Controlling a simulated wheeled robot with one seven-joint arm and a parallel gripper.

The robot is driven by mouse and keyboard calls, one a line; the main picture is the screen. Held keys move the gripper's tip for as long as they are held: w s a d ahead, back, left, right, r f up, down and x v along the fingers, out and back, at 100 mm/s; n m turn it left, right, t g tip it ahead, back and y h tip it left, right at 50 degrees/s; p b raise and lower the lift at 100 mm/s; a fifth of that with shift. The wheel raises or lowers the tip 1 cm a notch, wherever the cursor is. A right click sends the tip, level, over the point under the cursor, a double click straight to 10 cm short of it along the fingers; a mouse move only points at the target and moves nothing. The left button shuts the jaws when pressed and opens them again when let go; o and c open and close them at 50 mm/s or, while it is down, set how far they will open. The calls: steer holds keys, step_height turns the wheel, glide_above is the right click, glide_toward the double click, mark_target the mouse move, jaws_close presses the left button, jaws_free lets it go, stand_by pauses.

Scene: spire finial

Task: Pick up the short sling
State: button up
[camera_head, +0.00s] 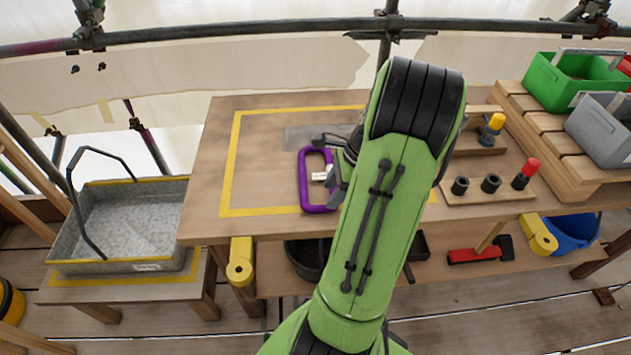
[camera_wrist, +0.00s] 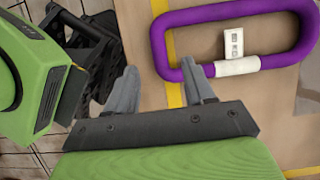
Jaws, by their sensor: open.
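The short sling is a purple closed loop (camera_head: 304,182) with a white tag and a white sleeve. It lies on the wooden table, across the yellow outline. In the wrist view the sling (camera_wrist: 197,16) fills the upper right, with its white sleeve near my right fingertip. My gripper (camera_wrist: 165,78) is open, its two grey fingers apart. The right finger overlaps the sling's near side in the picture; the left finger is outside the loop. In the head view my arm hides part of the table, and my gripper (camera_head: 335,170) shows partly beside the sling.
The wooden table (camera_head: 210,160) has a yellow-taped area. A grey tray (camera_head: 130,220) stands at left. A rack (camera_head: 490,197) with black sockets and a red-topped peg is at right. Green (camera_head: 570,80) and grey (camera_head: 605,130) bins stand on slats. A red-headed hammer (camera_head: 478,254) lies below.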

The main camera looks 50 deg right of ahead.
mark_target(323, 206)
steer(key=b+x, duration=0.3)
steer(key=x, duration=0.2)
steer(key=shift+a+f, duration=0.15)
steer(key=shift+f, duration=0.1)
steer(key=shift+r, duration=0.1)
jaws_close()
